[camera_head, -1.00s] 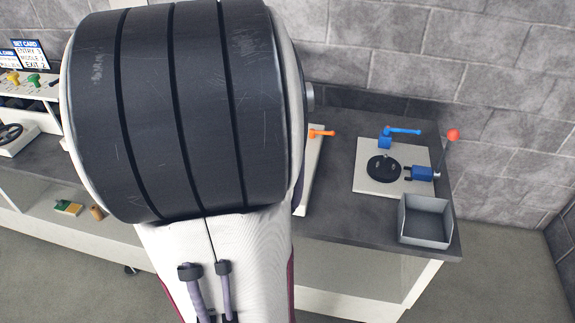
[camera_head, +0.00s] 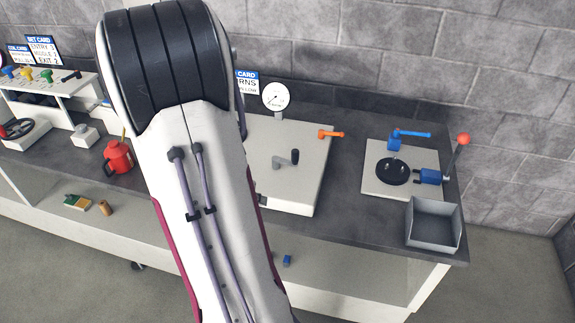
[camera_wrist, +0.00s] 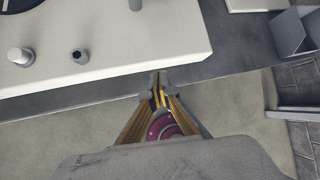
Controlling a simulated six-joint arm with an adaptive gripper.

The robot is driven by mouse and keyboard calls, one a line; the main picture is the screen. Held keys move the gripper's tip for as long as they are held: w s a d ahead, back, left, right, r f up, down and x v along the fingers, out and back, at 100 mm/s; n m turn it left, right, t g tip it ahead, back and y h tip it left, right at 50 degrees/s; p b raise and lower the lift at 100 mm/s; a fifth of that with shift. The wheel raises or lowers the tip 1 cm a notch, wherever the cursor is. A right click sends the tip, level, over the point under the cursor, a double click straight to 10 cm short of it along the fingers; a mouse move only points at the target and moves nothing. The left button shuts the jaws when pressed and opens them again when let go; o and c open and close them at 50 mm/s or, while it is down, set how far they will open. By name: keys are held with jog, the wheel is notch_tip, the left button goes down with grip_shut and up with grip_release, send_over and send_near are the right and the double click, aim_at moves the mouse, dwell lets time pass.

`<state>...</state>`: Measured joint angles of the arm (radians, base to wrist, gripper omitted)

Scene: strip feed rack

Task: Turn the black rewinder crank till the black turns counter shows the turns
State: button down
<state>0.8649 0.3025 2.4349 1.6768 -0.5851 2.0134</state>
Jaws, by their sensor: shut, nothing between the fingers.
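The crank (camera_head: 279,162), a short grey arm with a black upright knob, stands on top of the white rewinder box (camera_head: 312,170) in the head view. I cannot make out the black turns counter; my arm covers the box's left part. My gripper (camera_wrist: 157,85) is shut and empty in the wrist view, just off the front edge of a white box (camera_wrist: 150,40). A pale round post (camera_wrist: 20,56) and a small dark bolt-like part (camera_wrist: 80,56) stand on that box, apart from the fingers. The head view hides the gripper behind my arm.
A round dial (camera_head: 275,97) and a partly hidden blue-headed card (camera_head: 247,83) stand behind the box. An orange lever (camera_head: 330,134) sits at its back right. Farther right are a plate with blue clamps (camera_head: 425,176) and a grey open bin (camera_head: 433,240). A red can (camera_head: 118,157) stands left.

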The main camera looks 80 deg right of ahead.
jog(key=f+n+g, duration=0.1)
jog(key=f, duration=0.1)
jog(key=a+f+n+g+h, duration=0.1)
jog(key=f+n, duration=0.1)
jog(key=w+f+n+g, duration=0.1)
jog(key=f, duration=0.1)
jog(key=shift+a+f+n+h, duration=0.1)
jog(key=shift+a+n+h, duration=0.2)
jog(key=shift+a+n, duration=0.1)
notch_tip(320, 180, up, 8)
jog(key=d+n+g+h, duration=0.1)
jog(key=n+g+h, duration=0.3)
jog(key=n+h, duration=0.1)
jog(key=shift+d+r+n+g+h, duration=0.2)
jog(key=shift+d+n+g+h, duration=0.1)
jog(key=shift+d+g+h, duration=0.1)
jog(key=shift+s+d, duration=0.1)
